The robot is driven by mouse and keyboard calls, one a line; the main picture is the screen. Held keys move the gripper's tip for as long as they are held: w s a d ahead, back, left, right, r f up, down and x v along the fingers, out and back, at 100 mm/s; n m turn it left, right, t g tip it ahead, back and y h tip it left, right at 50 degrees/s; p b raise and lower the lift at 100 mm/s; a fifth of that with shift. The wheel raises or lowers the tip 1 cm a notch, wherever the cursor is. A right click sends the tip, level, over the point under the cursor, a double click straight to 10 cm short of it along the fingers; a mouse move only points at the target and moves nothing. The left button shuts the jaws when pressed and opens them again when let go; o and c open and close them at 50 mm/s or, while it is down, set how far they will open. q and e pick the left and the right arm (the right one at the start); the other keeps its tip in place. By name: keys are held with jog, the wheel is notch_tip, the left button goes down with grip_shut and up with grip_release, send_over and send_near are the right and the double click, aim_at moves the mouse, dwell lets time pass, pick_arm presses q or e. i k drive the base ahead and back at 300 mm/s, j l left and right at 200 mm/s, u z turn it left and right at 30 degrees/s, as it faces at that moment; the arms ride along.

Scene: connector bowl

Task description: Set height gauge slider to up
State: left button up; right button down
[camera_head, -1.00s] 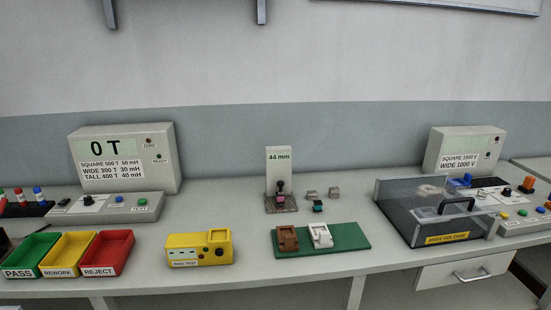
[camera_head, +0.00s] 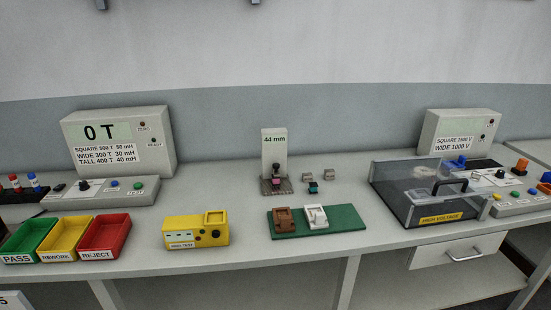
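The height gauge (camera_head: 274,151) stands upright near the middle of the bench and its label reads 44 mm. Its dark slider knob (camera_head: 276,169) is low on the post, just above a pink part (camera_head: 276,181) on the gauge's base. The exact gap between slider and part is too small to tell. Neither of my grippers shows in the head view.
A green board (camera_head: 345,218) with a brown and a white fixture lies in front of the gauge. Small parts (camera_head: 313,187) sit right of it. A yellow tester (camera_head: 196,231), a red bin (camera_head: 105,237) and a clear-lidded high voltage box (camera_head: 425,193) stand on the bench.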

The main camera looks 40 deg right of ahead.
aim_at(276, 166)
jog(key=i+l, duration=0.1)
jog(key=l, duration=0.9)
jog(key=i+l+u, duration=0.1)
jog(key=l, duration=0.4)
